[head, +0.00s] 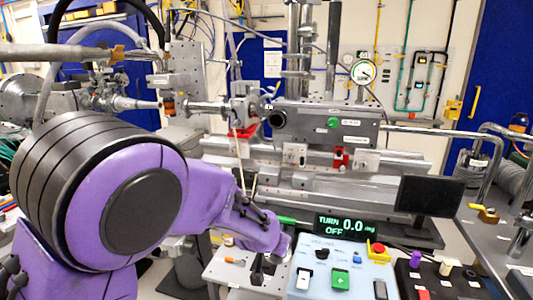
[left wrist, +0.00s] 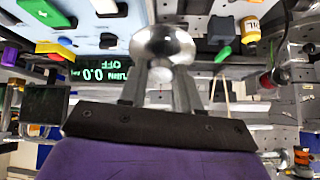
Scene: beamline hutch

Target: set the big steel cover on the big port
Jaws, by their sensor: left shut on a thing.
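My left gripper (left wrist: 161,84) is shut on the big steel cover (left wrist: 166,42), a shiny rounded steel piece held between its two fingers in the left wrist view. In the head view my purple left arm comes in from the left, and its wrist end is just left of the control panel; the fingers and cover are not clear there. A dark round opening (head: 278,119) shows on the left of the grey instrument box, above and apart from the gripper. I cannot tell for sure whether it is the big port. My right gripper is not in view.
The grey instrument box (head: 355,132) stands on a steel rail bench. In front are a pale blue control panel (head: 325,284) with buttons, a display reading TURN 0.0 OFF (head: 346,227) and a black monitor (head: 430,195). A dark tray of small parts is at right.

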